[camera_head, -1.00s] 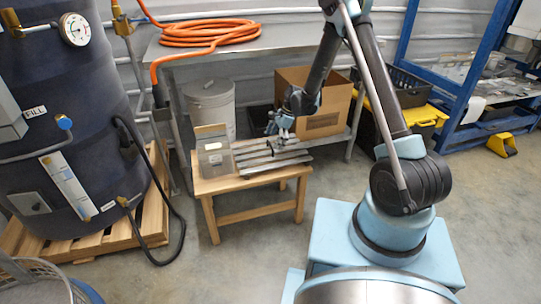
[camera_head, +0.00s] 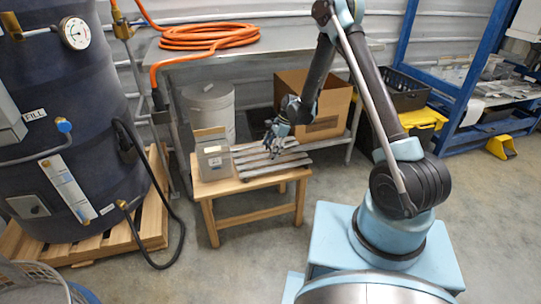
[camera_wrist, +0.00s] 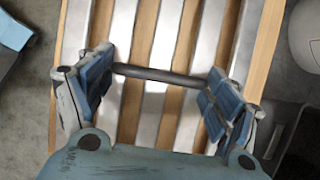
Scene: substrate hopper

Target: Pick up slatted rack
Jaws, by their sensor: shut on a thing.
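The slatted rack (camera_head: 287,163), pale metal slats with gaps between them, lies on the small wooden bench (camera_head: 208,190), seemingly flat on its top. In the wrist view the slats (camera_wrist: 205,45) run up the picture over wood. A dark rod (camera_wrist: 165,74) crosses above them. My gripper (camera_wrist: 163,80) has a blue-grey finger at each end of this rod and is shut on it, as part of the rack. In the head view my gripper (camera_head: 274,145) is low over the rack. Whether the rack is clear of the bench I cannot tell.
A grey box (camera_head: 213,160) stands on the bench, left of the rack. Behind are a cardboard box (camera_head: 326,130), a grey bin (camera_head: 212,108) and a metal table (camera_head: 310,49) with an orange hose. A dark tank (camera_head: 70,120) stands left. Floor is clear in front.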

